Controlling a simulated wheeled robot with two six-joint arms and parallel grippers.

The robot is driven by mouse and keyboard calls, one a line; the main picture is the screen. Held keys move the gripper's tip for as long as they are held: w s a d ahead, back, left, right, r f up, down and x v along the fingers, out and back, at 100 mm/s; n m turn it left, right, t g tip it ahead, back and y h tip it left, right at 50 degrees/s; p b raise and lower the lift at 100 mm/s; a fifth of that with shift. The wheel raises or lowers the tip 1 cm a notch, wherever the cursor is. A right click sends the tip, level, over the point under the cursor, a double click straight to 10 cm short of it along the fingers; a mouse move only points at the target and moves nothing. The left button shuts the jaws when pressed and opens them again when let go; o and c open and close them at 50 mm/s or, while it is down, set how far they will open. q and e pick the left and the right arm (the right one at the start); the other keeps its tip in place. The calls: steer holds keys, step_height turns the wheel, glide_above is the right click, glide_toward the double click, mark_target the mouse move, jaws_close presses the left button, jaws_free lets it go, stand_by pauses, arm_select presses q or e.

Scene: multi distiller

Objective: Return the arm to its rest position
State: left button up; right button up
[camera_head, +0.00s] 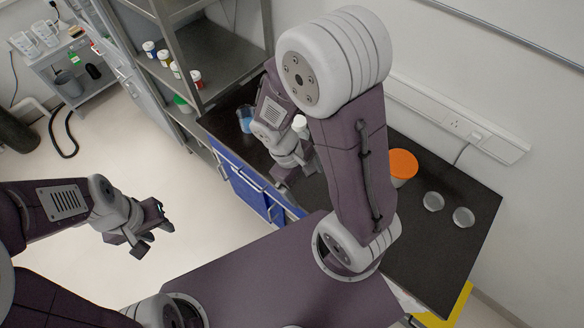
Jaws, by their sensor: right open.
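My right arm reaches up and over the black bench top (440,250). Its gripper (297,172) hangs over the near edge of the bench, left of the upper arm, and is partly hidden by it. Its jaws are open and I see nothing held in them. My left gripper (154,238) is out over the pale floor at the left, open and empty, apart from the bench.
On the bench stand an orange-topped container (402,165), two small clear glass dishes (433,201) (463,217), a white-topped item (300,123) and a blue-tinted beaker (245,116). Blue drawers (247,188) face the floor. A metal shelf (215,55) stands behind.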

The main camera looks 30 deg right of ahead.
steer(key=w+r+m+t+y, duration=0.1)
steer(key=m, duration=0.1)
steer(key=w+a+r+m+t+y, duration=0.1)
steer(key=m, duration=0.1)
steer(key=a+r+m+t+y, duration=0.1)
steer(key=shift+w+a+r+m, duration=0.2)
steer(key=shift+w+r+m, duration=0.1)
steer(key=shift+w+m, duration=0.1)
step_height(320, 180, down, 6)
steer(key=b, duration=0.5)
steer(key=shift+r+b, duration=0.15)
steer(key=shift+b, duration=0.2)
steer(key=shift+s, duration=0.1)
